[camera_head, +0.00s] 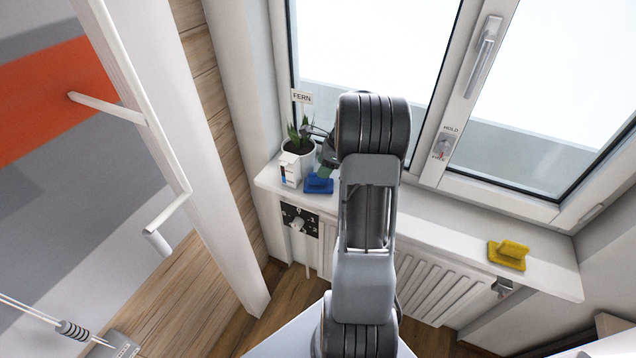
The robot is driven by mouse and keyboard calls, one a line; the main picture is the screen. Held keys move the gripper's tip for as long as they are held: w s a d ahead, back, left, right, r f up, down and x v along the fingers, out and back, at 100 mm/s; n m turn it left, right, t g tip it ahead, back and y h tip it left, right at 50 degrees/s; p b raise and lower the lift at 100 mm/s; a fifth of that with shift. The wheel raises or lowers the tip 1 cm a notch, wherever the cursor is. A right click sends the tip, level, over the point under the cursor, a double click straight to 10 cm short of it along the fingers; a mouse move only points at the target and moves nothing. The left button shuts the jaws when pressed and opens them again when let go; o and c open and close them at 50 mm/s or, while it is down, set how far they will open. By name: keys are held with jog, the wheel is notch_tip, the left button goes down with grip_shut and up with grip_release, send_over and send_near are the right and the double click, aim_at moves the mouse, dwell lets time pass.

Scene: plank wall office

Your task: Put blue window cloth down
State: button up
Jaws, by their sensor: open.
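The blue window cloth (318,185) lies folded on the left part of the white window sill (450,223), in front of a potted plant. My gripper (323,165) is just above and behind the cloth, with its jaws open. Much of the gripper is hidden behind my own arm, and I cannot tell whether its fingertips touch the cloth.
The potted plant (299,150) with a FERN sign (302,97) and a small white carton (290,170) stand close to the gripper. A yellow cloth (508,254) lies on the sill at the right. The sill between is partly hidden by my arm. A radiator (440,290) is below.

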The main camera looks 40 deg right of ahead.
aim_at(319, 180)
jog(key=shift+p+x, duration=0.5)
jog(key=shift+x, duration=1.8)
jog(key=shift+s, duration=0.1)
jog(key=shift+c, duration=0.2)
grip_shut()
jog(key=shift+r, duration=0.1)
